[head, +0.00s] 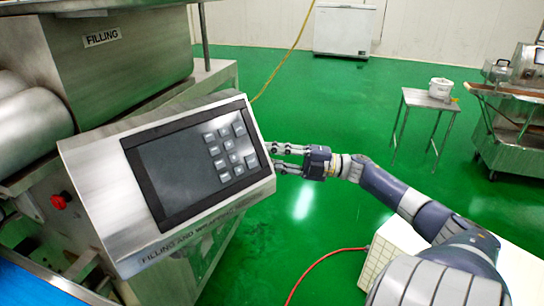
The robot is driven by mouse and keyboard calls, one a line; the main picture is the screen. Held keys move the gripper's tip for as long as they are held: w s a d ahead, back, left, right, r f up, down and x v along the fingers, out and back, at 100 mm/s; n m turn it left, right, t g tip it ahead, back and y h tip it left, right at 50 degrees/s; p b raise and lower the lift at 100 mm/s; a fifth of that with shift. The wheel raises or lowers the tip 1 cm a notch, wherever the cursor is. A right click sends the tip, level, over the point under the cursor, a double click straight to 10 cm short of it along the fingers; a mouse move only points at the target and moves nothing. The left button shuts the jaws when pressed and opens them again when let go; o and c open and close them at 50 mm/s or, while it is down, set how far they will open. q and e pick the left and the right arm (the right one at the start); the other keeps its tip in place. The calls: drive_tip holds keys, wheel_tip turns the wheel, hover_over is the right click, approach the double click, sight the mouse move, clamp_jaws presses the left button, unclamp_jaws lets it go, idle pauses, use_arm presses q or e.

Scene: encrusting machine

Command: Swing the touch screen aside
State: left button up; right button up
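The touch screen (180,166) is a dark panel with grey keys, set in a tilted silver housing (92,190) at the left and middle of the head view. My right gripper (276,158) is at the right side edge of the housing, its fingers pointing left at it. The fingers look spread one above the other with a gap between them. The tips meet the housing's edge in the picture; I cannot tell whether they touch it. My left gripper is not in view.
The steel machine (110,60) marked FILLING stands behind the screen, with a red knob (59,201) low on its left. Green floor is open to the right. A small table (428,101) with a white bucket (440,88), a cart (515,150) and a red hose (318,264) are there.

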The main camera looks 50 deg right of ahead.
drive_tip(key=v, duration=1.2)
drive_tip(key=shift+f, duration=0.15)
idle(0.4)
